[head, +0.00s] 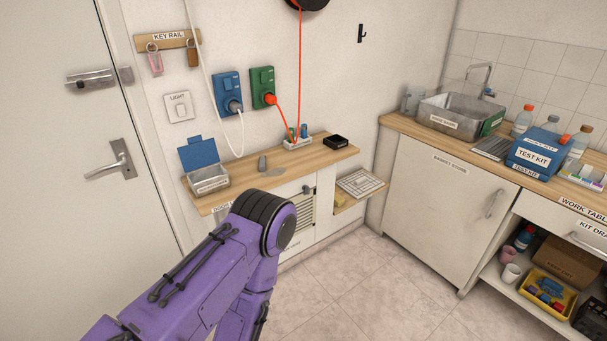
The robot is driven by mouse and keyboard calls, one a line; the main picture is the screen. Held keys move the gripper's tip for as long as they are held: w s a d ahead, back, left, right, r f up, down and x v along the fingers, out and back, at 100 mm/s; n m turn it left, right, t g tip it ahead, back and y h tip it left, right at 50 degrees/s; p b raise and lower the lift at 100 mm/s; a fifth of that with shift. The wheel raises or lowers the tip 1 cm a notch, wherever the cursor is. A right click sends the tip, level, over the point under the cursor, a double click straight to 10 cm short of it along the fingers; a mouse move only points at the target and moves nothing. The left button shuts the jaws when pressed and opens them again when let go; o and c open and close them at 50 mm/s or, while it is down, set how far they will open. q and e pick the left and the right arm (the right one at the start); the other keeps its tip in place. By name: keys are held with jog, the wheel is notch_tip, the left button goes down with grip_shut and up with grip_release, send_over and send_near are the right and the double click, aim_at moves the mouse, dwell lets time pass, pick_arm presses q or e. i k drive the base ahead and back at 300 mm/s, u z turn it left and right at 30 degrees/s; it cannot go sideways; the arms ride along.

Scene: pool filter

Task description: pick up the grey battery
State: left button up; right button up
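I cannot pick out the grey battery for certain. A small grey upright piece (262,163) stands on the wooden shelf (226,194), beside a flat grey piece lying there; I cannot tell what either is. A white charger block (298,143) holding small green and blue pieces is at the back of the shelf. My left arm, purple with a black joint, comes in from the lower left and covers part of the shelf front. Its gripper is not visible. My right arm and gripper are not in view.
An open blue-lidded box (209,180) is at the shelf's left end, a black tray (336,142) at its right. A red cord hangs to the charger area. A worktable (400,124) with a sink tray (459,113) and test kit (535,152) is right. The tiled floor is clear.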

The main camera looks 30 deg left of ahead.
aim_at(263, 158)
jog(key=z, duration=0.55)
jog(key=i, duration=1)
jog(key=u, duration=1.4)
jog(key=i, duration=0.75)
jog(key=u, duration=0.8)
